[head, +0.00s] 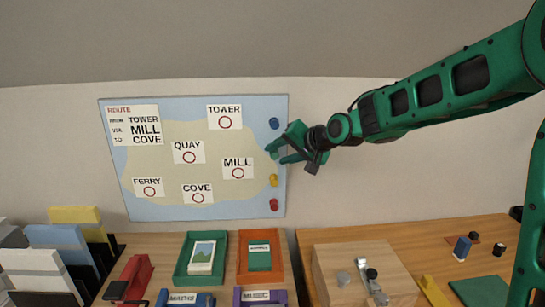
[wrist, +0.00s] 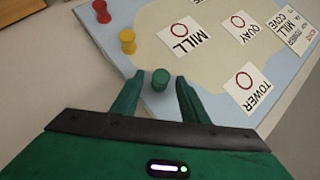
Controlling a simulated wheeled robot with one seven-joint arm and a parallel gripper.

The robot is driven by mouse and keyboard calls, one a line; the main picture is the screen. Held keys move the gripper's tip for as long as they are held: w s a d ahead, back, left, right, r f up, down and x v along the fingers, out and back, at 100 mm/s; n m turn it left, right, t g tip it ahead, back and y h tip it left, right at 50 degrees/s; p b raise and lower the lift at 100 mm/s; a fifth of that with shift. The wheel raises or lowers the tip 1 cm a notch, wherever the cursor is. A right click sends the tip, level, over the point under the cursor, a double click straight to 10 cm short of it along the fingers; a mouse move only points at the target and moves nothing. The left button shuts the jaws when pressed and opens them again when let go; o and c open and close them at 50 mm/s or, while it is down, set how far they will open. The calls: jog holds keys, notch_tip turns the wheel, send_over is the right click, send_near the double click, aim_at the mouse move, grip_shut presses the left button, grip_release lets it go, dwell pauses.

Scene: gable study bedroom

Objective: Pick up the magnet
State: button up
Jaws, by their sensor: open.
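Several round magnets sit in a column along the right edge of the route board (head: 135,195). They are a blue magnet (head: 274,124), a yellow magnet (head: 273,181), a red magnet (head: 274,204) and a green magnet (wrist: 161,80). My gripper (head: 278,154) is at the board's right edge, between the blue and yellow magnets. In the wrist view its open fingers (wrist: 159,84) point at the board, with the green magnet between their tips. I see no clear contact. The yellow magnet (wrist: 127,41) and red magnet (wrist: 101,11) lie beyond; the blue one is not visible there.
Place cards such as Mill (head: 238,168) and Tower (head: 224,117) are on the board. Below are a green tray (head: 181,276), an orange tray (head: 243,277) and a wooden block (head: 330,262) on the desk. The wall right of the board is bare.

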jog(key=shift+w+a+f, duration=0.15)
jog(key=shift+w, duration=0.05)
jog(key=c, duration=0.9)
jog(key=shift+s+d+r, duration=0.3)
jog(key=shift+r, duration=0.15)
jog(key=v, duration=1.5)
jog(key=shift+f, duration=0.2)
jog(key=shift+s, duration=0.2)
jog(key=shift+s, duration=1.9)
